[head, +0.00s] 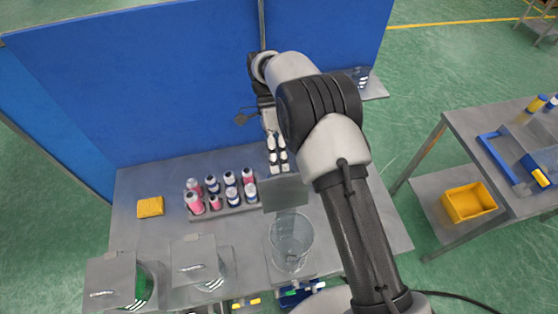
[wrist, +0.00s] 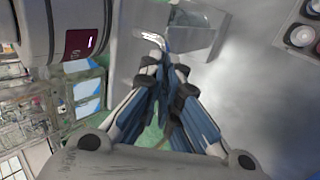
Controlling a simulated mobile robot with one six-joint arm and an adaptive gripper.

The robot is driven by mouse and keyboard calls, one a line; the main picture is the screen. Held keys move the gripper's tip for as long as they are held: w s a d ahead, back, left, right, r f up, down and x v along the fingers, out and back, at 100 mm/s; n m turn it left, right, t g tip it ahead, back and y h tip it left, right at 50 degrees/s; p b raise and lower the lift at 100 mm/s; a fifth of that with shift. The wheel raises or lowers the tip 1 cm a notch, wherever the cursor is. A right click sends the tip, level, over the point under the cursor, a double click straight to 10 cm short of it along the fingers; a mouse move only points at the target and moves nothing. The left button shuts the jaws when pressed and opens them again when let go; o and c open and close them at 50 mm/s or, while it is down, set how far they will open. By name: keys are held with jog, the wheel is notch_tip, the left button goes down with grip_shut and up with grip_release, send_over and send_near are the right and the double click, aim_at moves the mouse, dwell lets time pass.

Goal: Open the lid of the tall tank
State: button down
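The tall tank (head: 290,246) is a clear glass cylinder at the table's front, right of two lidded tanks. Its grey square lid (head: 286,193) stands tilted up at the tank's back side, and the tank's mouth is uncovered. My gripper (head: 278,170) reaches down to the lid's upper edge in the head view. In the wrist view my gripper (wrist: 165,70) has its fingertips close together, next to a bright curved metal handle (wrist: 150,40). Whether the fingers hold the handle or only sit beside it is unclear.
Two tanks at the left have flat shut lids (head: 110,280) (head: 195,259). A rack of several small bottles (head: 220,192) and a yellow sponge (head: 150,207) lie behind them. A blue panel (head: 160,85) stands along the back. A side table (head: 490,125) is at right.

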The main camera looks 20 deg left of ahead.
jog(key=shift+s+d+f+g, duration=0.1)
jog(key=shift+s+f+g, duration=0.1)
jog(key=shift+f, duration=0.4)
jog(key=shift+s+d+f+g, duration=0.1)
jog(key=shift+f+g, duration=0.1)
jog(key=shift+f, duration=0.4)
jog(key=c, duration=2.3)
grip_release()
jog(key=shift+o, duration=1.2)
jog(key=shift+w+a, duration=0.15)
jog(key=o, duration=0.4)
jog(key=shift+r, duration=0.1)
jog(key=shift+r, duration=0.1)
notch_tip(320, 180, up, 10)
jog(key=shift+r, duration=0.15)
